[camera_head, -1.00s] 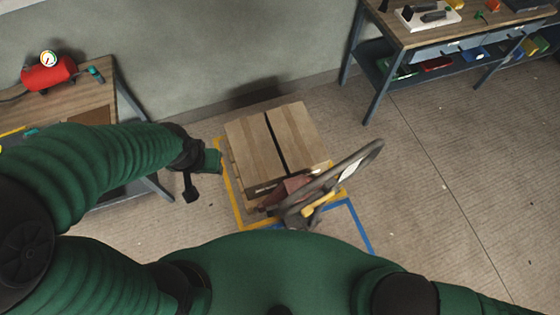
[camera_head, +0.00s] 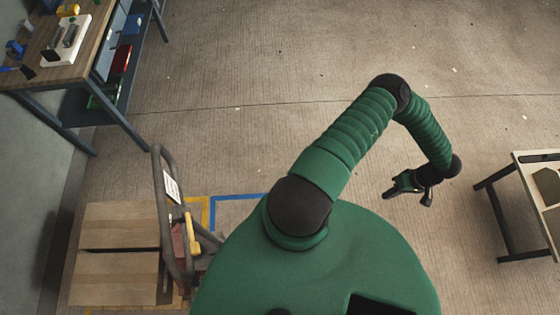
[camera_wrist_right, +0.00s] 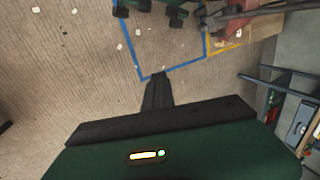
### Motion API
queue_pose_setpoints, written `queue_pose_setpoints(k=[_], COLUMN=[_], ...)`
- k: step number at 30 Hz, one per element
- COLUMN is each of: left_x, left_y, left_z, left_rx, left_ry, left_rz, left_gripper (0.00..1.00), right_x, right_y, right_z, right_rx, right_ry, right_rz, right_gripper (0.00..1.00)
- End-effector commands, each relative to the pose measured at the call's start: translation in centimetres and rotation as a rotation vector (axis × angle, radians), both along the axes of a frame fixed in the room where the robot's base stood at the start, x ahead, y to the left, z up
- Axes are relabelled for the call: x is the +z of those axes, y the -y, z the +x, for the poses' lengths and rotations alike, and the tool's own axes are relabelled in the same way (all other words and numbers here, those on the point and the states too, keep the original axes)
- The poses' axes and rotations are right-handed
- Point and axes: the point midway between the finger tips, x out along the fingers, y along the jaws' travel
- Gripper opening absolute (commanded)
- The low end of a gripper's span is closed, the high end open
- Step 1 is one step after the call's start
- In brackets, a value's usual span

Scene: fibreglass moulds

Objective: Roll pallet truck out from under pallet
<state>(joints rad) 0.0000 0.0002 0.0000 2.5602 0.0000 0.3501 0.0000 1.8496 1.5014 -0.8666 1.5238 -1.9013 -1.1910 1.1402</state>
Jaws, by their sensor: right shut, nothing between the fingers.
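The pallet (camera_head: 118,262), with a wooden plank top, is at the lower left of the head view, inside yellow floor tape. The pallet truck (camera_head: 180,225) stands at its right edge. Its grey loop handle (camera_head: 160,190) rises upright with a white label, and its red body shows low beside a yellow part. Whether its forks are under the pallet is hidden. My right gripper (camera_head: 392,192) hangs over bare floor to the right, well apart from the truck, shut and empty. In the right wrist view its fingers (camera_wrist_right: 158,92) point toward the blue tape. My left gripper is out of view.
A blue-taped floor area (camera_head: 235,197) lies between the truck and my body. A workbench (camera_head: 62,70) with tools and bins stands at the upper left. Another table (camera_head: 535,160) is at the right edge. The floor in the upper middle is clear.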

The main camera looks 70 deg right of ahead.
Motion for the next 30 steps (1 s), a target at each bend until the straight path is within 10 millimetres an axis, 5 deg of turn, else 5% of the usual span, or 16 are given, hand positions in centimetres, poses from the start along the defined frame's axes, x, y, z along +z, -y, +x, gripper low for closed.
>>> queue_pose_setpoints(k=[4,10,20,30], left_x=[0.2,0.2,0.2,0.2], left_y=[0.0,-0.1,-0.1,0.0], left_z=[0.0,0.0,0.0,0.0], left_rx=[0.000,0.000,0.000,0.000], left_ry=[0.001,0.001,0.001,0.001], left_rz=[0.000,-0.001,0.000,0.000], left_gripper=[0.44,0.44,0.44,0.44], right_x=[0.1,0.2,0.5,7.5], right_y=[0.0,0.0,0.1,1.2], right_z=[0.0,0.0,-0.1,-2.6], right_rx=[0.000,0.001,0.001,0.002], right_ry=[0.000,0.000,0.000,-0.003], right_rz=[0.000,-0.001,-0.002,-0.003], right_gripper=[0.00,0.23,0.23,0.23])
